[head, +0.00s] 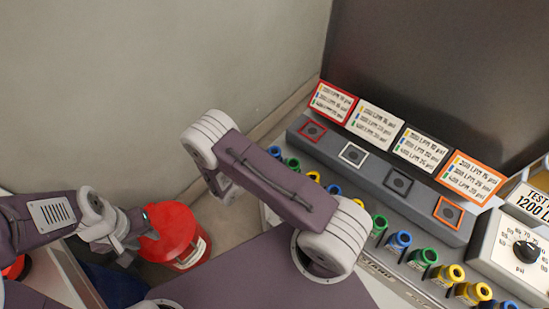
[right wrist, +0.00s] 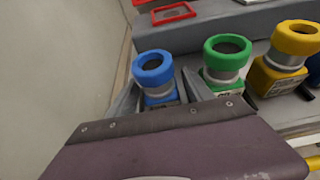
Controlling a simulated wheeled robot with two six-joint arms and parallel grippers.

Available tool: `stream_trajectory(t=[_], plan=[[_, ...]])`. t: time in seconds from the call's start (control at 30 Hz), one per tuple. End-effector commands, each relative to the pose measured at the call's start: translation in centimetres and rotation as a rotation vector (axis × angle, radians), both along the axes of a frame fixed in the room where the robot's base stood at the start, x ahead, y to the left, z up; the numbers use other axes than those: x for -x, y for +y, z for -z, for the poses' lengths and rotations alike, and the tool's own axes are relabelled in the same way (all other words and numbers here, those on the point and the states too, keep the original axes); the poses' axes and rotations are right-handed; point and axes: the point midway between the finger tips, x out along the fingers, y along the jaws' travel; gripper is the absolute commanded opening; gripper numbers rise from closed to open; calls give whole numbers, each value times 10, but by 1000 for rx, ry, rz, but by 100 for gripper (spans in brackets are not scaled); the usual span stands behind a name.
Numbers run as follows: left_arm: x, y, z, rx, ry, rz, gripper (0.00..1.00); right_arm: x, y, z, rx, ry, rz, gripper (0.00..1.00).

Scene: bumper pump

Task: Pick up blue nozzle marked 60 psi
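A blue nozzle (right wrist: 154,68) stands upright at the left end of the row in the right wrist view. The blue nozzle at the row's far end in the head view (head: 275,152) looks like the same one. My right gripper (right wrist: 160,92) is open, with one finger on each side of this nozzle's lower body; contact is unclear. My arm hides this gripper in the head view. Any psi mark on the nozzle is not readable. Another blue nozzle (head: 398,242) stands further along. My left gripper (head: 138,225) is beside a red bucket, its fingers unclear.
A green nozzle (right wrist: 227,58) stands close to the right of the gripper, then a yellow nozzle (right wrist: 290,50). Several more stand along the grey rack (head: 375,185). Labelled cards (head: 378,122) stand behind. A red bucket (head: 172,237) and the wall are to the left.

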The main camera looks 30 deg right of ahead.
Motion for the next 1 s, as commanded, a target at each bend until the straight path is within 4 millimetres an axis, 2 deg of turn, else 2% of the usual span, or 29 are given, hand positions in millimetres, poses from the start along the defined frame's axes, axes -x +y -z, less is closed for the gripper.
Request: stream_trajectory(t=[0.03,0.1,0.2,0.43,0.57,0.9,1.0], plan=[[0,0,0,0,0,0,36,0,0,0,0,0,0,42],[0,0,0,0,0,0,36,0,0,0,0,0,0,23],[0,0,0,0,0,0,36,0,0,0,0,0,0,0],[0,0,0,0,0,0,36,0,0,-1,0,0,0,0],[0,0,-1,0,0,0,36,-1,1,-10,-1,-3,0,0],[0,0,-4,0,0,0,36,0,1,-83,-2,-4,0,0],[0,0,-5,0,0,0,36,0,1,-96,-1,-3,1,0]])
